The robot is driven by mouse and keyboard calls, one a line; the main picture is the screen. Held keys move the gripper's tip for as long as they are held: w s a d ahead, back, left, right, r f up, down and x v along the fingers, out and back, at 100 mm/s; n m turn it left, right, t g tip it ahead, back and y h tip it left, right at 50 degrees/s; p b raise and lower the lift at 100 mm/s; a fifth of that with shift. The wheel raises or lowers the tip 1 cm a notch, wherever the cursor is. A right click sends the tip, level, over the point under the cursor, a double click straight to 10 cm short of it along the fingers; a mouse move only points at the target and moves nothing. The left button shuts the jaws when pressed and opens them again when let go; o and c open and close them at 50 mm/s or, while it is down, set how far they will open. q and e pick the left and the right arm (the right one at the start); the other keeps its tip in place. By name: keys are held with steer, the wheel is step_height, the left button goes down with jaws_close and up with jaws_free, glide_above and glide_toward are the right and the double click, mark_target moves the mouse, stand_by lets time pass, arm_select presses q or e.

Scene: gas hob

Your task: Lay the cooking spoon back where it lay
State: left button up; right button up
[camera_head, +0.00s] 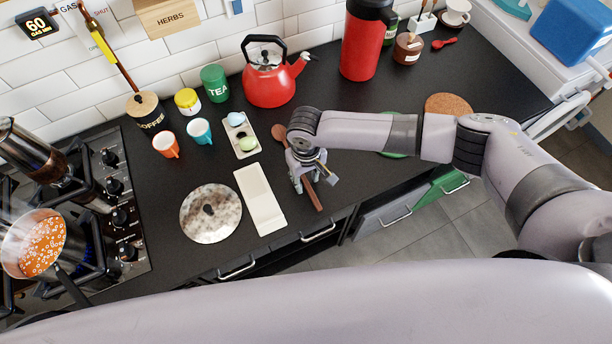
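The brown wooden cooking spoon (313,197) lies on the black worktop, its bowl towards the back wall and its handle end towards the front edge. A long white spoon rest (260,200) lies to its left, bare and apart from it. My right gripper (315,183) points down over the spoon's handle. Its fingers look spread, one on each side of the handle, and I see no clear grip. The gripper and wrist hide the middle of the spoon. My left gripper is not in view.
A speckled round lid (211,213) lies left of the rest. A small tray (240,135), cups and a red kettle (268,80) stand behind. At the left, a pan (34,243) steams on the hob over a blue flame. Worktop right of the spoon is partly under my arm.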

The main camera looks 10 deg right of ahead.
steer(key=shift+r, duration=0.1)
step_height(320, 180, up, 12)
stand_by(0.6)
stand_by(0.4)
